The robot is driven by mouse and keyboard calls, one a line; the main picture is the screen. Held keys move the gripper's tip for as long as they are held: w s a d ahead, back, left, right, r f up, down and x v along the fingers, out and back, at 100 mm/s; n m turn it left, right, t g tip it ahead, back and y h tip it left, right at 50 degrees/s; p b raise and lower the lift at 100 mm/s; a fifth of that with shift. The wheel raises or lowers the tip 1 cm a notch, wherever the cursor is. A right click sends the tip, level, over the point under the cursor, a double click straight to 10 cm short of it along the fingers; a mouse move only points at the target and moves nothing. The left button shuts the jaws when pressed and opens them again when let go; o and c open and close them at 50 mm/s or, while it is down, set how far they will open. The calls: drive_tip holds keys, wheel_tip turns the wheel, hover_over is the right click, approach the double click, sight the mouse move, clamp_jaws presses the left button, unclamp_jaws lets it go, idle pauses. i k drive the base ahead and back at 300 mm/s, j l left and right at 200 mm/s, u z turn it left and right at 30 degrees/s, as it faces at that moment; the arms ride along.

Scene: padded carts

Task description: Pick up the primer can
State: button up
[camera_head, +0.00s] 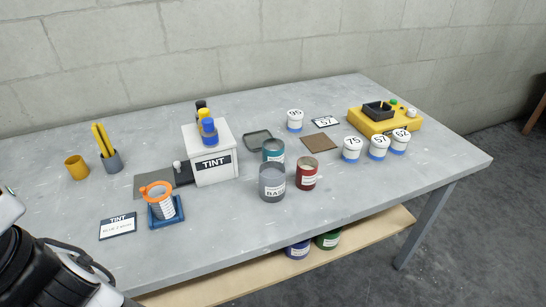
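Three cans stand upright close together near the middle of the table. The grey can (272,184) is in front, with a label that seems to read "BASE". The teal can (273,150) is behind it, and the red can (307,174) is to its right. A blue can (298,250) and a green can (328,239) stand on the lower shelf, partly hidden by the tabletop. I cannot read the word primer on any can. My white and black arm shows at the lower left, but no gripper fingers are visible.
A white TINT box (213,163) with bottles on top stands left of the cans. An orange-rimmed container (160,201) sits in a blue tray at the front left. Several numbered white pots (352,149) and a yellow device (376,124) are at the right. The front right tabletop is clear.

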sight(273, 149)
drive_tip(key=l+u, duration=0.2)
drive_tip(key=u, duration=0.65)
drive_tip(key=l+u, duration=0.75)
drive_tip(key=l, duration=0.15)
drive_tip(key=k+l+u, duration=0.1)
drive_tip(key=l, duration=0.2)
drive_tip(key=k+l, duration=0.15)
drive_tip(key=l, duration=0.2)
drive_tip(key=k+l+u, duration=0.15)
drive_tip(key=l, duration=0.15)
drive_tip(key=k+l, duration=0.15)
drive_tip(key=l, duration=0.25)
drive_tip(key=k+l, duration=0.1)
drive_tip(key=l, duration=0.25)
